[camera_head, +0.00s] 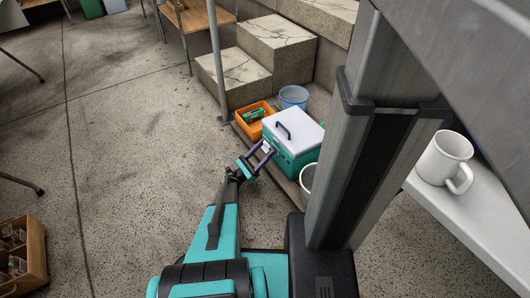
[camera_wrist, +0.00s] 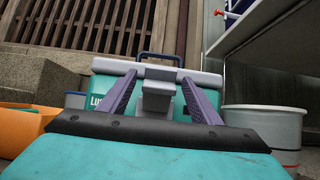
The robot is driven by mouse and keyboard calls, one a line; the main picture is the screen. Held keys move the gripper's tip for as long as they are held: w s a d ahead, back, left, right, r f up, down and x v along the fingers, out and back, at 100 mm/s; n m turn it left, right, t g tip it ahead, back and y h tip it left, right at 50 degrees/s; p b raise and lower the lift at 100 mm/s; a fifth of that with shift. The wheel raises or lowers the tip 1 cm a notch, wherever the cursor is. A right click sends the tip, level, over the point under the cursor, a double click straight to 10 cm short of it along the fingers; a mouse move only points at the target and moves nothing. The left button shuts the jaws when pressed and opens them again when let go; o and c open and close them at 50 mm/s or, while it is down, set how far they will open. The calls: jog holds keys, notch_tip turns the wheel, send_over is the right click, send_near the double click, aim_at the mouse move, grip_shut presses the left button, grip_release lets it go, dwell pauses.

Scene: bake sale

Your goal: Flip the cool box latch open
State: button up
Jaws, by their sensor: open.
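The cool box has a white lid (camera_head: 298,122) and a teal body (camera_head: 287,162), and it stands on a low board on the ground. Its lid is down and its dark handle (camera_wrist: 160,57) stands up on top. A grey latch (camera_wrist: 157,90) hangs from the lid edge at the middle of the front face. My gripper (camera_head: 257,157) is open in front of that face. In the wrist view its two purple fingers (camera_wrist: 160,78) are on either side of the latch, apparently without touching it. The fingers hide parts of the front face.
An orange crate (camera_head: 243,126) with a green item and a blue bucket (camera_head: 293,96) stand beside the cool box. A pale bucket (camera_wrist: 268,128) is close on its right. Stone steps (camera_head: 276,45) rise behind.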

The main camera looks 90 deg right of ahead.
jog(key=w+a+f+p, duration=0.1)
jog(key=w+a+p, duration=0.2)
jog(key=w+a, duration=0.5)
jog(key=w, duration=0.3)
jog(key=shift+w+f+p, duration=0.3)
jog(key=shift+w, duration=0.05)
